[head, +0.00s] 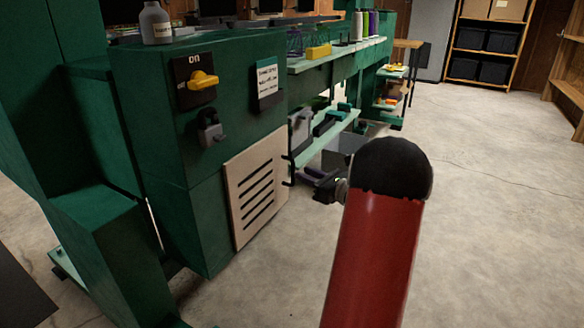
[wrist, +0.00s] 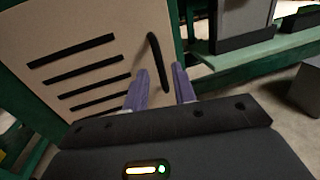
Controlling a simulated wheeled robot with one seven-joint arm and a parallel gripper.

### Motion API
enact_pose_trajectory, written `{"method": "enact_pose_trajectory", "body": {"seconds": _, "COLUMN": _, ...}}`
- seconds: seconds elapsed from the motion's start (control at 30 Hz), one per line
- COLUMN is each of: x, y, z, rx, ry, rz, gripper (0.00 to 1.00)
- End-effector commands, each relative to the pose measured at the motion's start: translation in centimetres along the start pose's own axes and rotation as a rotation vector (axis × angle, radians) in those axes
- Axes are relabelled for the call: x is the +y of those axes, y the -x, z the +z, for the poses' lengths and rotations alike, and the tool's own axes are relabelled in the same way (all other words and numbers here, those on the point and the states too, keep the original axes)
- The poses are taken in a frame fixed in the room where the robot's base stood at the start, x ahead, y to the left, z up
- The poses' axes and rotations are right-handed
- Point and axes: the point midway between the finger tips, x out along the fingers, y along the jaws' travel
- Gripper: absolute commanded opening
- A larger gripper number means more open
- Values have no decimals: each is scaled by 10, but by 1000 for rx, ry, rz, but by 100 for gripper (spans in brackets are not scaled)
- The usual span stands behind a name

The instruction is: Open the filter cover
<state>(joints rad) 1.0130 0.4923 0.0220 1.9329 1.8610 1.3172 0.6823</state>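The filter cover (head: 258,188) is a pale beige panel with dark slots, low on the front of the green cabinet. It appears flush with the cabinet. It fills the upper left of the wrist view (wrist: 85,22). Its dark curved handle (wrist: 153,52) is near the panel's right edge. My gripper (wrist: 160,70) is open, its two purple-grey fingers apart, with the handle's lower part between them in the picture. I cannot tell whether they touch it. In the head view my gripper (head: 316,182) is just right of the cover, partly hidden by my arm.
The green cabinet (head: 150,150) carries a yellow switch (head: 202,80), a grey padlock (head: 210,130) and a label card (head: 267,83). Green shelves (head: 335,135) with boxes and tools adjoin it to the right. Open concrete floor (head: 490,200) lies to the right.

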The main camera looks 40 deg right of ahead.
Motion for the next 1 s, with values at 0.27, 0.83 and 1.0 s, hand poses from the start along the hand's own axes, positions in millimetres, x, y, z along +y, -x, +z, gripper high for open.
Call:
{"method": "enact_pose_trajectory", "body": {"seconds": 0.27, "x": 1, "y": -44, "z": 0, "rx": 2, "ry": 1, "rz": 3, "gripper": 27}}
{"method": "enact_pose_trajectory", "body": {"seconds": 0.83, "x": 1, "y": -56, "z": 0, "rx": 2, "ry": 2, "rz": 2, "gripper": 8}}
{"method": "enact_pose_trajectory", "body": {"seconds": 1.0, "x": 1, "y": -56, "z": 0, "rx": 2, "ry": 3, "rz": 2, "gripper": 0}}
